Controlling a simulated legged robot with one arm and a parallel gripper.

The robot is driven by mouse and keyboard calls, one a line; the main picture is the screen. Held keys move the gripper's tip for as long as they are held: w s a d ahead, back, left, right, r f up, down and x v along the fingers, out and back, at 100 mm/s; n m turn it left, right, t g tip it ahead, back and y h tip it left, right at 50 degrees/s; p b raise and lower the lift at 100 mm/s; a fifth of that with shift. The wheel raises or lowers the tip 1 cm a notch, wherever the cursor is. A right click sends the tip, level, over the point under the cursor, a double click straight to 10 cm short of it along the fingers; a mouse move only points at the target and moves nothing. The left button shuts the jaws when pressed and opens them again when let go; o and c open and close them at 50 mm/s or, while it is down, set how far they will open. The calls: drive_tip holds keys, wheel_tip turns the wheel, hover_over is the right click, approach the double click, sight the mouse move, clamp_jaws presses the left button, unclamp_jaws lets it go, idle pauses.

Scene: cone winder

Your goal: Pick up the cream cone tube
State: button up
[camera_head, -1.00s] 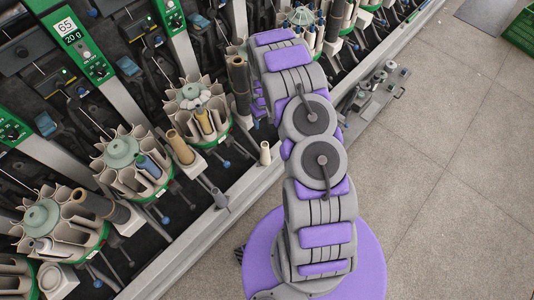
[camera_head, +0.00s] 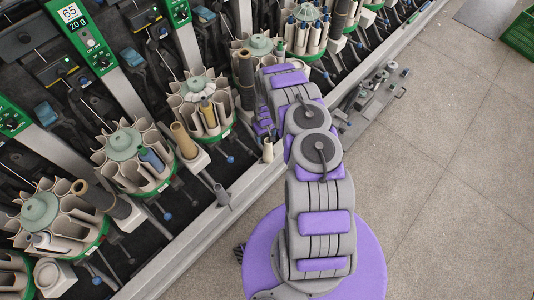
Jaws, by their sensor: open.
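A small cream cone tube (camera_head: 267,150) stands upright on the ledge along the front of the machine. My gripper (camera_head: 264,128) shows only in part as small purple and grey pieces just above the tube in the picture. The arm's wrist hides the rest of it. The gripper is open and holds nothing that I can see. Whether its fingers touch the tube or reach around it cannot be told from this view.
A tan tube (camera_head: 184,141) and a dark tube (camera_head: 246,80) stand on holders nearby. Round magazines (camera_head: 131,158) line the machine. A grey metal fixture (camera_head: 376,95) is to the right. The floor (camera_head: 430,190) is clear.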

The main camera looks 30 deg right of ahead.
sight(268, 142)
drive_tip(key=shift+s+f, duration=0.1)
drive_tip(key=shift+f, duration=0.55)
drive_tip(key=f, duration=0.1)
drive_tip(key=d+f+b, duration=0.1)
drive_tip(key=f, duration=0.1)
drive_tip(key=f+b, duration=0.1)
drive_tip(key=f, duration=0.1)
drive_tip(key=shift+d+f, duration=0.15)
drive_tip(key=shift+d, duration=0.15)
drive_tip(key=shift+a+f, duration=0.1)
drive_tip(key=shift+a, duration=0.3)
drive_tip(key=shift+d, duration=0.45)
drive_tip(key=c, duration=0.8)
drive_tip(key=shift+a, duration=0.3)
drive_tip(key=c, duration=0.4)
drive_tip(key=shift+c, duration=0.2)
drive_tip(key=shift+d+r, duration=0.15)
drive_tip(key=shift+r, duration=0.05)
